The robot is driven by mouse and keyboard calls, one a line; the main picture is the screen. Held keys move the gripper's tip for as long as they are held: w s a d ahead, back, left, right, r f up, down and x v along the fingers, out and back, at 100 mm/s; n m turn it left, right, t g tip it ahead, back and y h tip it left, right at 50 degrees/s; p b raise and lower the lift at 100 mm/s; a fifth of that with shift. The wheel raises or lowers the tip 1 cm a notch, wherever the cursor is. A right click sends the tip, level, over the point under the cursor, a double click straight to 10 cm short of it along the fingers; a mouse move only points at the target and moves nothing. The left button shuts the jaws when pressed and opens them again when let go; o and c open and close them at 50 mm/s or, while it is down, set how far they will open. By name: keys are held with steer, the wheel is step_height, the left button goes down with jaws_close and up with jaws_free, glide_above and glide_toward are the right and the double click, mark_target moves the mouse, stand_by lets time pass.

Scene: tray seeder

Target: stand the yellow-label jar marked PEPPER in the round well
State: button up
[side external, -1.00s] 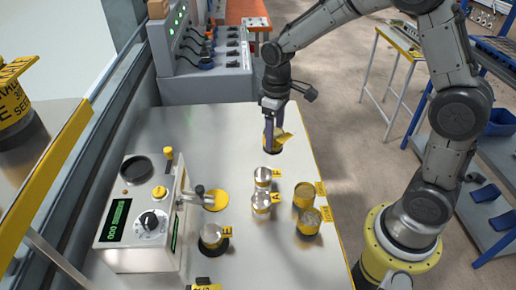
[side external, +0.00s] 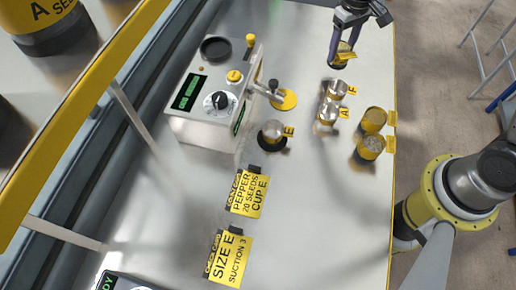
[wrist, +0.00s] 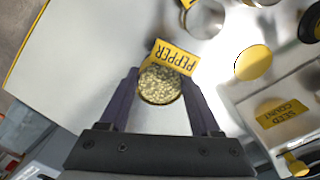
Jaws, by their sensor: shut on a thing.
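My gripper (side external: 343,47) is shut on the yellow-label jar (side external: 341,58) at the top of the side view, past the metal cups. In the wrist view the jar (wrist: 160,87) sits between the two fingers (wrist: 160,95), its open top full of pale seeds. Its yellow tag reads PEPPER. The side view does not show clearly whether its base touches the table. A dark round recess (side external: 216,49), which looks like the round well, is in the top of the white counter machine (side external: 212,120), left of my gripper. Nothing shows in it.
Metal cups tagged F (side external: 338,88) and A (side external: 327,115) stand near the jar. Two yellow jars (side external: 372,121) (side external: 369,149) stand at the right edge. Cup E (side external: 273,132) and a yellow disc (side external: 286,99) are by the machine. Printed cards (side external: 246,193) (side external: 230,257) are in front.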

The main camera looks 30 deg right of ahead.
steer(key=s+a+r+n, duration=0.3)
steer(key=s+a, duration=0.3)
steer(key=a, duration=0.1)
steer(key=s+a+r+n, duration=0.35)
steer(key=s+a, duration=0.25)
steer(key=a, duration=0.2)
steer(key=s+a+r+n, duration=0.1)
steer(key=s+a+n, duration=0.15)
steer(key=s, duration=0.45)
steer(key=s+a+r+n, duration=0.1)
steer(key=s+n, duration=0.2)
steer(key=s, duration=0.4)
glide_above(278, 166)
step_height(278, 166, down, 9)
steer(key=shift+f, duration=1.8)
